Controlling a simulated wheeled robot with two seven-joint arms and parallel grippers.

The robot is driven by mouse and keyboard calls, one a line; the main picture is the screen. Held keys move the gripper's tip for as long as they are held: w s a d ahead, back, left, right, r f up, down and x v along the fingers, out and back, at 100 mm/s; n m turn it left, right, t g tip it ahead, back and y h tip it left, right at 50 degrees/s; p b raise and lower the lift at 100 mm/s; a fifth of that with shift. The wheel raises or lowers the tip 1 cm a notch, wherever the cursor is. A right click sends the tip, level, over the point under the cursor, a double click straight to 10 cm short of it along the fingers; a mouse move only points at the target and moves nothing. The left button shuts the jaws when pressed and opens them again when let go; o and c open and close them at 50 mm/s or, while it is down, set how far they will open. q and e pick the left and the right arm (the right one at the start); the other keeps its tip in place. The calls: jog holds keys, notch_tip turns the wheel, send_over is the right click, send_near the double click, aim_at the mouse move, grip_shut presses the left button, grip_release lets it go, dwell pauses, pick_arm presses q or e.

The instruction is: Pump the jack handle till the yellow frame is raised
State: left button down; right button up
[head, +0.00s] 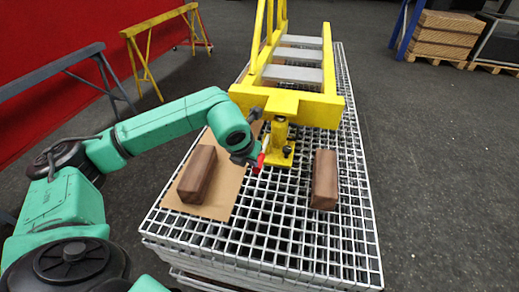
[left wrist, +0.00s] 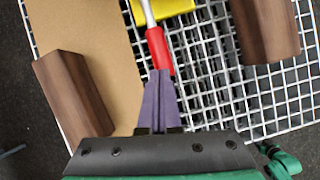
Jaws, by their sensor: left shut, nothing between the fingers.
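The yellow frame (head: 318,110) extends away over the grating, its near crossbeam above the yellow jack (head: 280,138). The jack stands on the grating, and part of its yellow base (left wrist: 172,9) shows in the left wrist view. The jack handle has a red grip (head: 260,162) on a pale rod. In the left wrist view the red grip (left wrist: 159,48) points toward my left gripper (left wrist: 160,75). The purple fingers are shut with nothing between them, their tips at the grip's near end. I cannot tell whether they touch it. My right gripper is not in view.
A brown block (head: 197,175) lies on a cardboard sheet (head: 226,190) left of the jack. Another brown block (head: 325,180) lies on the grating (head: 290,235) to the right. Trestles stand at the back left.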

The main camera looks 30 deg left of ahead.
pick_arm(q)
jog(key=v, duration=1.4)
jog(key=shift+r+p, duration=0.25)
jog(key=shift+p, duration=0.15)
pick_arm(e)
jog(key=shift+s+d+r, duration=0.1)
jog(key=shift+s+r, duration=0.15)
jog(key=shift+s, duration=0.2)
pick_arm(q)
jog(key=shift+s+d, duration=0.1)
jog(key=shift+s, duration=0.05)
